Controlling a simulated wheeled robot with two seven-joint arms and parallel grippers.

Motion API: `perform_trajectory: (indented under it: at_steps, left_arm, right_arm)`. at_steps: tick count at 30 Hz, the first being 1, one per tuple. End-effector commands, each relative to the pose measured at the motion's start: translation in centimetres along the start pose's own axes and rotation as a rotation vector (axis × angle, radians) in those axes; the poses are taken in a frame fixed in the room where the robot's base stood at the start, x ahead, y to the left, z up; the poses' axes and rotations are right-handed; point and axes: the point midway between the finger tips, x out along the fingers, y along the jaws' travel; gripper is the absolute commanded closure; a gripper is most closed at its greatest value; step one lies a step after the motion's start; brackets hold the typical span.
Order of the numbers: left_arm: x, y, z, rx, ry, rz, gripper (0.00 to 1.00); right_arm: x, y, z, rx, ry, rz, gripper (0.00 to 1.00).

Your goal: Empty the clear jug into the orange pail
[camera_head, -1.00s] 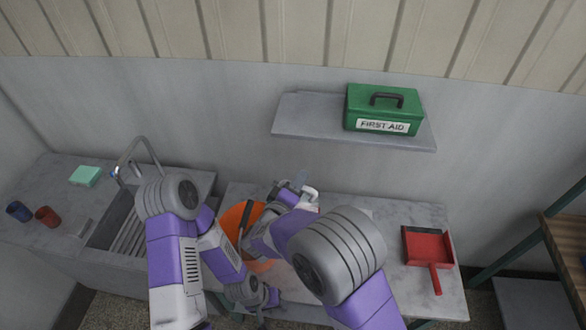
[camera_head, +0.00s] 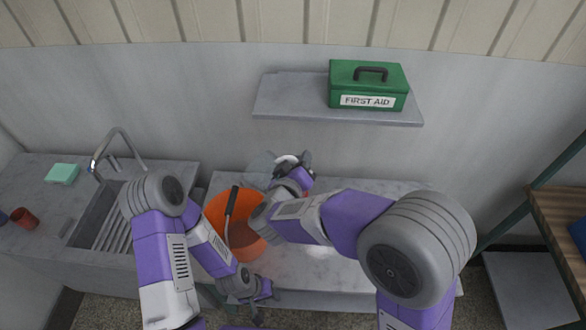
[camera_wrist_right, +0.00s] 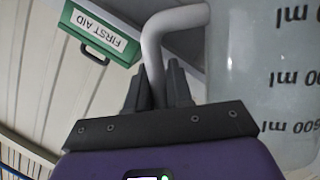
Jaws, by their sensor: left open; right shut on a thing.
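The orange pail (camera_head: 250,245) stands on the grey table, partly hidden by my arms. In the wrist view the light grey handle (camera_wrist_right: 172,28) sits between the fingers (camera_wrist_right: 158,85), and the jug's wall (camera_wrist_right: 285,85) bears ml marks. I cannot tell how much the jug holds. My left gripper (camera_head: 262,303) is open and empty, low in front of the table.
A green first-aid box (camera_head: 368,86) stands on a wall shelf (camera_head: 290,98) above the table. A sink with a tap (camera_head: 118,140), a green sponge (camera_head: 62,173) and a red cup (camera_head: 25,219) are at left. A wooden shelf (camera_head: 560,205) stands at right.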

Motion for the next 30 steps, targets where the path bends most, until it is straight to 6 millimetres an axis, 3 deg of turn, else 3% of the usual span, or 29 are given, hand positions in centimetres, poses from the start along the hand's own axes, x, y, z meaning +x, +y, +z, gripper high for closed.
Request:
perform_trajectory:
  at_steps: [6,21,30]
  left_arm:
    - [2.5,-0.9,-0.1,0.0,0.0,0.0,0.57]
    - [6.3,-2.3,-0.3,0.0,0.0,0.0,0.57]
    - [7.5,-2.8,-0.3,0.0,0.0,0.0,0.57]
  right_arm:
    - [0.2,1.3,0.8,0.12,0.003,-0.033,1.0]
    - [1.4,4.0,4.8,0.559,0.009,-0.17,1.0]
    - [1.7,4.8,5.7,0.69,0.01,-0.213,1.0]
